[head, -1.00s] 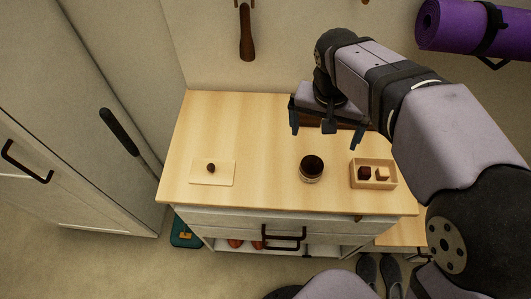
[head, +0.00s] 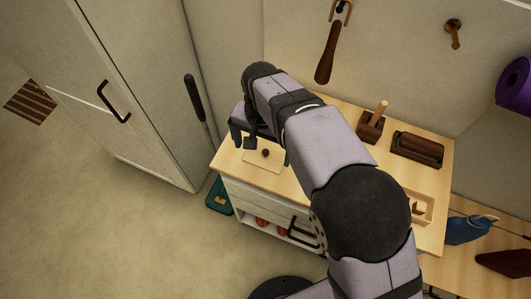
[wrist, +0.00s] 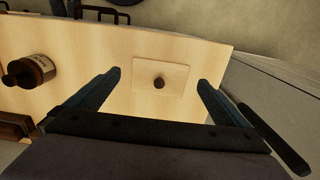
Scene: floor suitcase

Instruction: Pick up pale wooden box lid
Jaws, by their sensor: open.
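The pale wooden box lid (head: 262,161) lies flat near the left end of the cabinet top. My gripper (wrist: 160,80) is open and empty, with a finger on either side of the lid in that view. In the head view my gripper (head: 262,146) is over the left end of the cabinet top, partly hidden by my arm.
A dark-lidded jar (wrist: 30,70) stands beside the lid in the wrist view. An open pale box (head: 420,208), a dark block with a peg (head: 370,125) and a dark tray (head: 418,148) are farther right. A tall white cupboard (head: 125,85) stands left.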

